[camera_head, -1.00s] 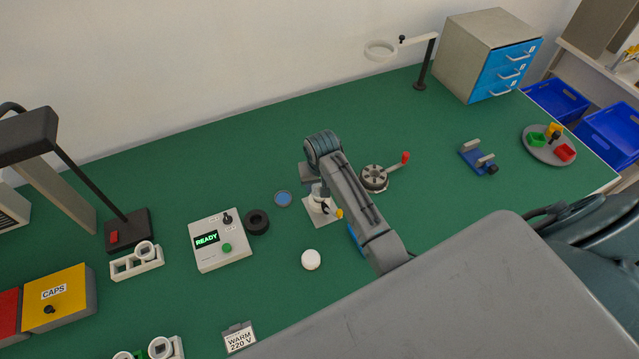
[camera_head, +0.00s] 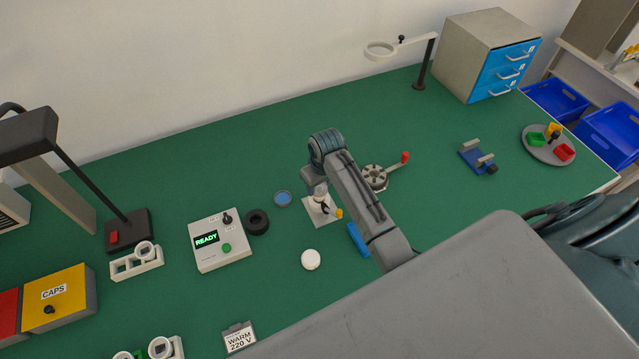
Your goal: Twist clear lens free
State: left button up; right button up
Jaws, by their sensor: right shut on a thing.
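My left gripper is out of view.
A black ring (camera_head: 257,222) and a control box (camera_head: 221,241) reading READY stand left. A blue block (camera_head: 357,239) lies beside my right arm. A round fixture (camera_head: 374,177) with a red-knobbed crank is behind the arm.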

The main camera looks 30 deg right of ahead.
aim_at(324, 188)
jog(key=n, duration=0.2)
jog(key=shift+n, duration=0.3)
jog(key=o, duration=1)
jog(key=r+b, duration=0.1)
jog(key=r, duration=0.2)
jog(key=s+r+b, duration=0.1)
jog(key=r, duration=0.2)
jog(key=r+b, duration=0.1)
jog(key=r, duration=0.2)
jog(key=shift+s+d+r, duration=0.15)
jog(key=shift+d+r, duration=0.2)
jog(key=shift+r, duration=0.05)
jog(key=shift+s+r, duration=0.1)
jog(key=shift+r, duration=0.35)
jog(key=shift+f, duration=0.1)
